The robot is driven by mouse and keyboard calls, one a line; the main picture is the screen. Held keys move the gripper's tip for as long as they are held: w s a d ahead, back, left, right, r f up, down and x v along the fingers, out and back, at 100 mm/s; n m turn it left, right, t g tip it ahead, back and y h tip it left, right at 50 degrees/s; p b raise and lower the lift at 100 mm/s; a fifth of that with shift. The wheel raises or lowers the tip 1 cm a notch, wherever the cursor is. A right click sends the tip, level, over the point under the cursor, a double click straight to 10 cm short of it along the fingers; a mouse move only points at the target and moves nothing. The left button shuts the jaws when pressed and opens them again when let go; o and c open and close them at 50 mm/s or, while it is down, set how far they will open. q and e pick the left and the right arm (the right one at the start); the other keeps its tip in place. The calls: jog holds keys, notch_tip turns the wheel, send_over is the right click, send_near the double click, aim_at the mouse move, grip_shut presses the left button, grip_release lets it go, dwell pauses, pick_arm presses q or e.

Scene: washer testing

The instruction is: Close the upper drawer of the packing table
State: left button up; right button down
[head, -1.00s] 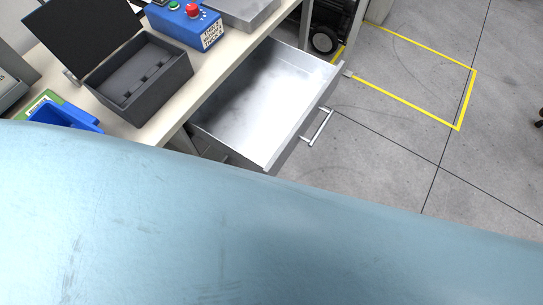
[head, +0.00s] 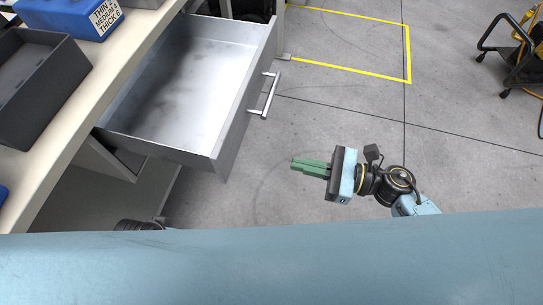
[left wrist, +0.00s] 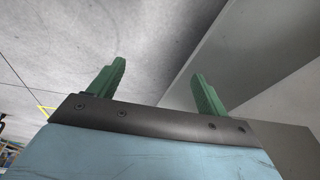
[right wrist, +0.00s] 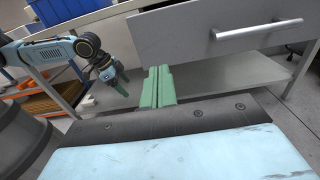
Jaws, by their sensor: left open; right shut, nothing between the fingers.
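The upper drawer (head: 232,128) of the packing table stands pulled out and empty in the head view. Its bar handle (head: 264,96) is on the front panel. My right gripper (head: 294,163) is shut and empty, apart from the drawer, to the right of and below the handle in the picture. In the right wrist view the drawer front (right wrist: 195,42) and handle (right wrist: 258,30) lie beyond the shut fingers (right wrist: 158,72). My left gripper (left wrist: 155,76) is open and empty beside a grey panel. It also shows in the right wrist view (right wrist: 121,88), below the table top.
Open floor with yellow tape (head: 409,55) lies right of the drawer. A black and yellow wheeled thing (head: 515,60) stands at the far right.

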aim_at(231, 148)
jog(key=x, duration=1.2)
jog(key=shift+w+a+b, duration=0.1)
jog(key=shift+w+b, duration=0.05)
jog(key=shift+b, duration=0.15)
jog(key=shift+w+a, duration=0.1)
jog(key=shift+a, duration=0.4)
pick_arm(q)
jog(key=shift+w+d+r, duration=0.1)
jog(key=shift+d+r, duration=0.1)
jog(key=shift+r, duration=0.3)
jog(key=shift+w+d+r, duration=0.1)
jog(key=shift+d+r, duration=0.1)
jog(key=shift+r, duration=0.25)
pick_arm(e)
jog(key=shift+w, duration=0.1)
